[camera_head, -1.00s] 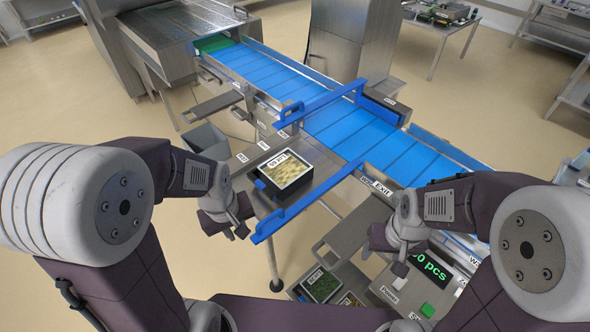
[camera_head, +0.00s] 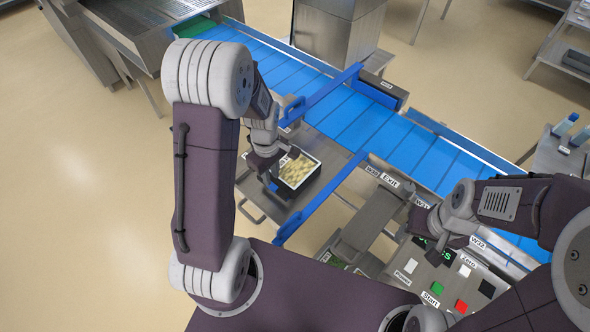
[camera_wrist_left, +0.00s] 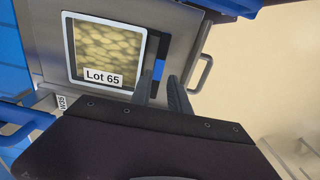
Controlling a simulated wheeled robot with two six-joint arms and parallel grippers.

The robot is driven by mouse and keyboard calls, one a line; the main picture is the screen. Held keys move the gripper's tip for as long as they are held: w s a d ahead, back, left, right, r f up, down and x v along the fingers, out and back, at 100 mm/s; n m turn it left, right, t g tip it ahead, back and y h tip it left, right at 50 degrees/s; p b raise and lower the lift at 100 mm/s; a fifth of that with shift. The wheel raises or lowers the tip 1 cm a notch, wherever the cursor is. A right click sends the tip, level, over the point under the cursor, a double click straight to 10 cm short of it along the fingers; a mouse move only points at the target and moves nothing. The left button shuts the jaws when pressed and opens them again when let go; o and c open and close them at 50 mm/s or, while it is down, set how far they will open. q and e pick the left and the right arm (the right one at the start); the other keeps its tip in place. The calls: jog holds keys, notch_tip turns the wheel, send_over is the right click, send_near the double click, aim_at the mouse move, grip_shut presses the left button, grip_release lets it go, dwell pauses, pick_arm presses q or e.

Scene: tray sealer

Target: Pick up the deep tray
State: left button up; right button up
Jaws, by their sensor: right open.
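The deep tray (camera_head: 314,177) is dark-walled with a pale rim and holds yellowish pieces under a clear top. It sits on a metal side table left of the blue conveyor. In the left wrist view the tray (camera_wrist_left: 70,50) carries a "Lot 65" label. My left gripper (camera_head: 268,176) is at the tray's left side in the head view. My right gripper (camera_head: 426,226) is open above the control panel.
A blue guide rail (camera_head: 322,198) runs close along the tray's right side. The blue conveyor (camera_head: 350,118) crosses behind it. A control panel (camera_head: 445,278) with coloured buttons stands at lower right. A metal handle (camera_wrist_left: 204,72) juts from the table edge.

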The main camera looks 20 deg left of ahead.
aim_at(273, 185)
pick_arm(q)
notch_tip(273, 185, down, 3)
jog(key=shift+a+r, duration=0.1)
jog(key=shift+r, duration=0.05)
jog(key=shift+w+a+f+p, duration=0.25)
jog(key=shift+f+p, duration=0.05)
jog(key=shift+f, duration=0.15)
jog(key=f, duration=0.1)
jog(key=f+p, duration=0.1)
jog(key=f, duration=0.2)
jog(key=shift+s+d+f, duration=0.2)
jog(key=shift+d, duration=0.2)
jog(key=shift+w+a+f, duration=0.1)
jog(key=shift+w+f, duration=0.1)
jog(key=shift+f, duration=0.05)
grip_shut()
jog(key=shift+s+r, duration=0.1)
pick_arm(e)
jog(key=shift+w+a+r, duration=0.1)
jog(key=shift+a+r, duration=0.05)
jog(key=shift+r, duration=0.45)
jog(key=shift+w+a+r, duration=0.1)
jog(key=shift+r, duration=0.45)
